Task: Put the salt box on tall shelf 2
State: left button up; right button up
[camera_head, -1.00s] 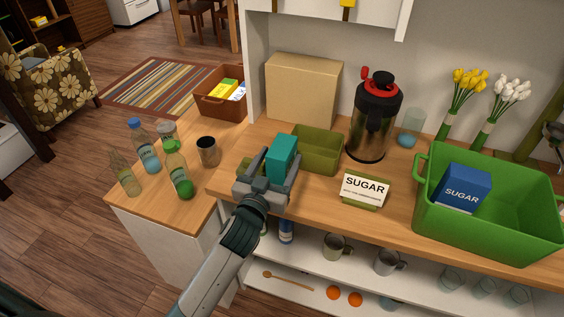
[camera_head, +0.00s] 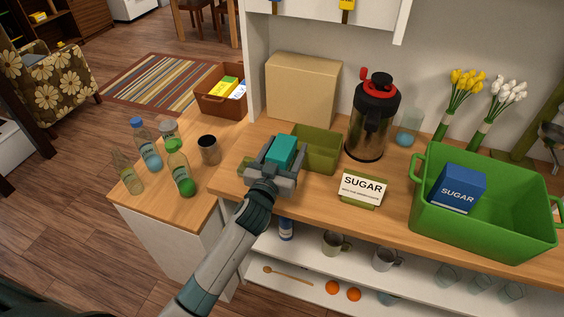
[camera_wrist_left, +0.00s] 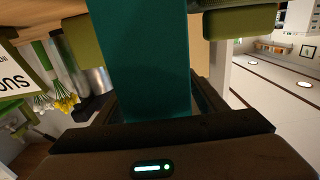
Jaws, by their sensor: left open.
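A teal box (camera_head: 282,151) stands upright on the wooden counter, beside an olive bin; no lettering shows on it, so I cannot tell if it is the salt box. My left gripper (camera_head: 273,168) is open, with its fingers on either side of the teal box. In the left wrist view the teal box (camera_wrist_left: 142,60) fills the middle, between the fingers, its lower end hidden by the gripper. Contact cannot be told. No shelf marked as tall shelf 2 can be made out. My right gripper is not in view.
The olive bin (camera_head: 318,148) is just right of the teal box. A SUGAR sign (camera_head: 362,188), a dark flask (camera_head: 368,125) and a green crate (camera_head: 480,228) holding a blue sugar box (camera_head: 457,188) stand farther right. Bottles (camera_head: 180,170) stand left. A cardboard box (camera_head: 303,88) is behind.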

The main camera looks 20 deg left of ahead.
pick_arm(q)
jog(key=shift+w, duration=0.4)
jog(key=c, duration=1.5)
jog(key=shift+c, duration=0.2)
jog(key=shift+r, duration=0.15)
